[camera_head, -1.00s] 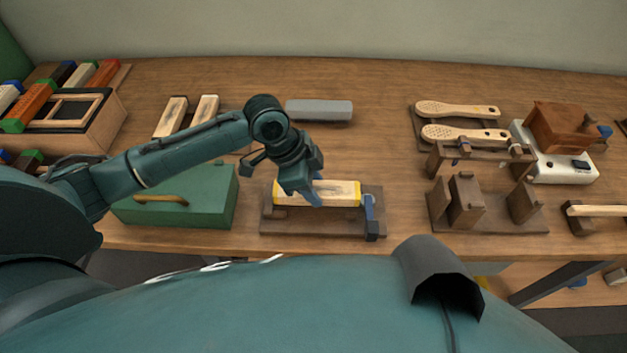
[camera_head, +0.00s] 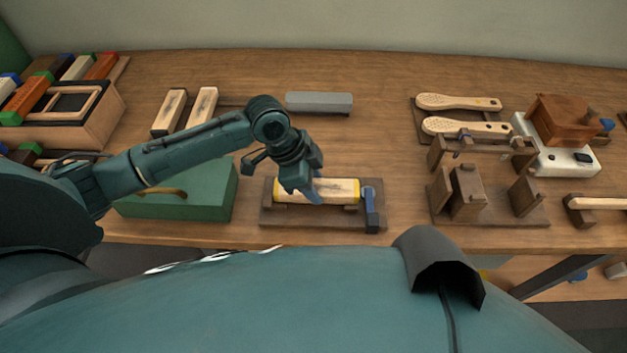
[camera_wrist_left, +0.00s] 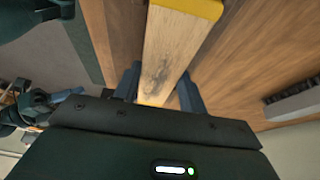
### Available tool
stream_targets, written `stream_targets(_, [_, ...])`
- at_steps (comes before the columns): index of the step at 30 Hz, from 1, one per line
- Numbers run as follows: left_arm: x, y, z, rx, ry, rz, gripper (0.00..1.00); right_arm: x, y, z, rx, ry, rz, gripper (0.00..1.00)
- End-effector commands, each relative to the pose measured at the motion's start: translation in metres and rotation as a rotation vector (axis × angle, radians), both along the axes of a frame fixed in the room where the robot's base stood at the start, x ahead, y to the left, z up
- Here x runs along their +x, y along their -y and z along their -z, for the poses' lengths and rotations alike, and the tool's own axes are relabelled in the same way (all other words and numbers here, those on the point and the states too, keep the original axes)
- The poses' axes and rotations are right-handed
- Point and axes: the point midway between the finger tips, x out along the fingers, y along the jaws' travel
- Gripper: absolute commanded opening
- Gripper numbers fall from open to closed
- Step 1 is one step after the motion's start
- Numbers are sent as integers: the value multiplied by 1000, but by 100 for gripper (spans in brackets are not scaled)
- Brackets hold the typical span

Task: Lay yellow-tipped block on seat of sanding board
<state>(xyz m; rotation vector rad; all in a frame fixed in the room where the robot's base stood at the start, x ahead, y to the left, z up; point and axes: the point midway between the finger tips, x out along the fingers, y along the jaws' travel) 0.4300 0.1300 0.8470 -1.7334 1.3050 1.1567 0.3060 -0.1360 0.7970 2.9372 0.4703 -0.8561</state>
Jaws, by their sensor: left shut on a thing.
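The yellow-tipped block (camera_head: 338,190) is a pale wooden bar with yellow ends and grey marks on its face. It lies lengthwise over the sanding board (camera_head: 270,218), a dark wooden base with a blue clamp (camera_head: 369,205) at its right end. My left gripper (camera_head: 313,194) is shut on the block from above. Whether the block touches the seat under it is hidden. In the left wrist view the block (camera_wrist_left: 172,50) runs out between the fingers of the left gripper (camera_wrist_left: 160,90), with its yellow tip at the top. My right gripper is not in view.
A green box (camera_head: 205,195) stands just left of the board. Two wooden blocks (camera_head: 169,112) and a grey bar (camera_head: 319,102) lie behind. Dark wooden stands (camera_head: 470,195) are to the right. Bare table lies between board and stands.

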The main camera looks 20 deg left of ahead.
Motion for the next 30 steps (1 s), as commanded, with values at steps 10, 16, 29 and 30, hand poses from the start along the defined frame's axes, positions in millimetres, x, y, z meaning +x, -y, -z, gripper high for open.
stream_targets(10, [0,0,2,-1,0,0,15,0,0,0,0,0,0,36])
stream_targets(16, [0,0,5,-1,0,0,15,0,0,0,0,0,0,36])
stream_targets(29, [0,0,8,-1,0,0,63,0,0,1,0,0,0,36])
stream_targets(30, [0,0,8,-1,0,0,66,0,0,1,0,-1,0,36])
